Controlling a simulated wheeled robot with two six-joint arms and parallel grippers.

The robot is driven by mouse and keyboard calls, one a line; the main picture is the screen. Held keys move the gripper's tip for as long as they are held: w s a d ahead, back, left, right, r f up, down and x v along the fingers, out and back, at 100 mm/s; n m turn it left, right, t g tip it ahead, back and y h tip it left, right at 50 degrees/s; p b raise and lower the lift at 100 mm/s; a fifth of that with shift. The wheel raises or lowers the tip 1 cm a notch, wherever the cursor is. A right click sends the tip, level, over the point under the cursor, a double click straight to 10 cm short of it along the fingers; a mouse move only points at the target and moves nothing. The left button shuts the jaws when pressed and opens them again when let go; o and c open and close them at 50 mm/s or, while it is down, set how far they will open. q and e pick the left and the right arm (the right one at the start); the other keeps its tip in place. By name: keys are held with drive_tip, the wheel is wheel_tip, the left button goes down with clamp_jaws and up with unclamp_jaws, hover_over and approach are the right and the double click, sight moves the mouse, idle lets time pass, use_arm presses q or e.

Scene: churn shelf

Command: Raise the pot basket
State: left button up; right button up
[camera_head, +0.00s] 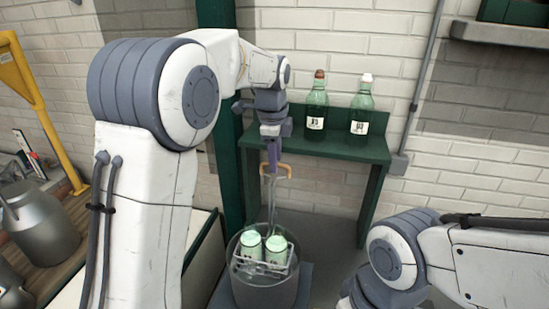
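The pot basket (262,267) is a wire rack with two pale green-topped jars in it. It sits inside a round grey pot (265,292) at the lower middle. A tall thin wire stem rises from the basket to an orange handle (287,168). My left gripper (273,163) points down at this handle, and its purple fingers overlap the handle's bar. The fingers show nearly edge-on, so I cannot tell whether they are closed on it. My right arm comes in at the lower right; its gripper is out of view.
A green shelf (330,146) against the white brick wall holds two green bottles, one with a brown cap (316,105) and one with a white cap (362,108). A metal churn (38,224) stands at the left near a yellow frame (42,110). A grey wall ledge (500,34) is at upper right.

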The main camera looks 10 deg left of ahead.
idle(0.3)
use_arm(q)
drive_tip(key=shift+s+r, duration=0.1)
drive_tip(key=shift+r, duration=0.25)
drive_tip(key=b+v, duration=0.2)
drive_tip(key=v, duration=0.7)
drive_tip(key=shift+r, duration=0.35)
drive_tip(key=s+d+f+n+g+h+b, duration=0.1)
drive_tip(key=s+d+f+n+b, duration=0.4)
drive_tip(key=s+f, duration=0.6)
drive_tip(key=s+d+f+n+g+b, duration=0.1)
drive_tip(key=s+d+f+n+b, duration=0.15)
drive_tip(key=s+d+f, duration=0.65)
drive_tip(key=s+a+f+n+b, duration=0.2)
drive_tip(key=s+a+f+n, duration=0.1)
drive_tip(key=s+f, duration=0.7)
drive_tip(key=shift+s+a, duration=0.45)
drive_tip(key=shift+s, duration=0.65)
